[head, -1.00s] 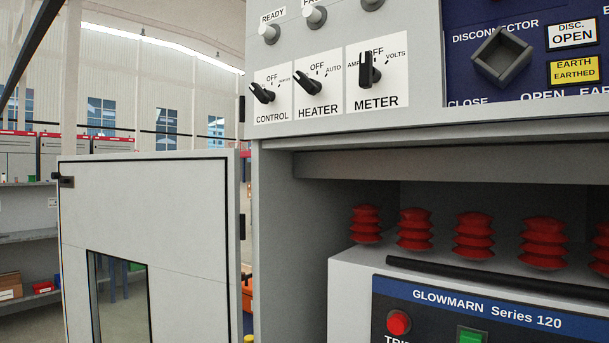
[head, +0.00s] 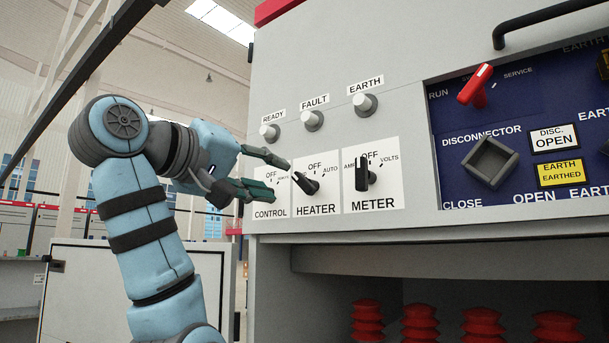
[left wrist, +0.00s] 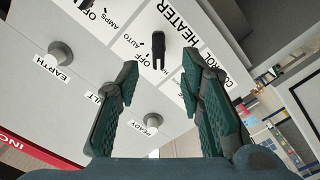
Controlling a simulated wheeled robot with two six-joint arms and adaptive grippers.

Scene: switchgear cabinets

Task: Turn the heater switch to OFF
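The heater switch (head: 306,183) is a black knob on a white plate marked HEATER, with OFF at the top and AUTO at the right. Its handle slants to the upper left, left of the OFF mark. My left gripper (head: 277,178) is open just left of this knob, its fingers in front of the control switch plate. In the left wrist view the heater switch (left wrist: 158,48) stands just beyond and between the two open fingertips (left wrist: 160,68). I see no contact. The control knob is hidden behind my gripper in the head view. My right gripper is not in view.
The meter switch (head: 364,175) is close on the right, its handle upright. The ready (head: 270,132), fault (head: 312,120) and earth (head: 364,104) lamps stick out above. The disconnector socket (head: 490,160) is further right. An open cabinet door (head: 60,285) stands below left.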

